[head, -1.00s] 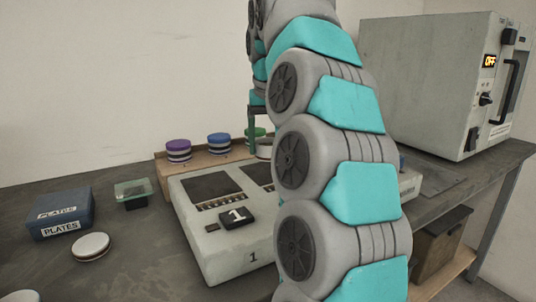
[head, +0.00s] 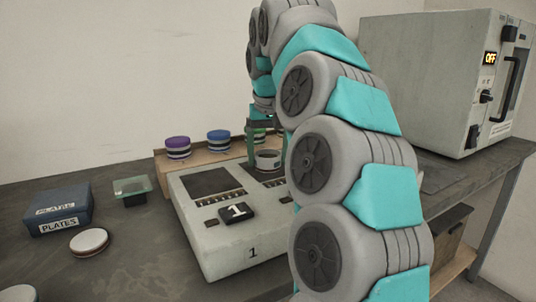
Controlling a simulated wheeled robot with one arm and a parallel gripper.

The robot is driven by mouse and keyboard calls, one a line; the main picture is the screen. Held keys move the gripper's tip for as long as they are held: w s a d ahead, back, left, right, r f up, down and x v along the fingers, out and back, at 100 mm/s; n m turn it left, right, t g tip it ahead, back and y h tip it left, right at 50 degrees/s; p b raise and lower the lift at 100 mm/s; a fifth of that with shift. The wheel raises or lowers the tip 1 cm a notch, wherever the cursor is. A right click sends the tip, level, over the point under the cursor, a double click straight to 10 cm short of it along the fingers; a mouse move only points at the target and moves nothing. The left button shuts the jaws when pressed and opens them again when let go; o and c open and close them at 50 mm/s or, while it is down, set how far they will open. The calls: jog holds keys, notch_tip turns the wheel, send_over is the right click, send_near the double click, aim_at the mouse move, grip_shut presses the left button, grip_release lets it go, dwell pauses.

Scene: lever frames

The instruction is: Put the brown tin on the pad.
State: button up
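My gripper (head: 267,148) points down over the right dark pad (head: 270,183) of the grey two-pad device. A small pale tin (head: 268,160) with a darker band sits between its fingers, low at that pad. The fingers appear closed on it; my arm partly covers the right side. I cannot clearly tell its colour or whether it touches the pad. The left dark pad (head: 210,182) is bare. A white-lidded tin (head: 89,241) with a brownish band lies on the bench at left.
A wooden rack (head: 205,156) behind the device holds a purple-topped tin (head: 178,147), a blue-topped tin (head: 218,140) and a green-topped one (head: 260,133). A blue PLATES box (head: 58,210) and a glass-topped block (head: 132,190) stand at left. An oven (head: 435,85) reading OFF stands at right.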

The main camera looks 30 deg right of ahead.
jog(key=shift+o, duration=1.2)
jog(key=shift+r, duration=0.1)
jog(key=shift+v, duration=1.3)
jog(key=shift+p+v, duration=0.8)
jog(key=shift+v, duration=0.5)
jog(key=s+a, duration=0.1)
jog(key=s, duration=0.2)
jog(key=s+a+b, duration=0.1)
jog(key=s, duration=0.3)
jog(key=s+a+b, duration=0.1)
jog(key=s+a, duration=0.1)
jog(key=s, duration=0.2)
jog(key=shift+s+a, duration=0.1)
jog(key=shift+a, duration=0.05)
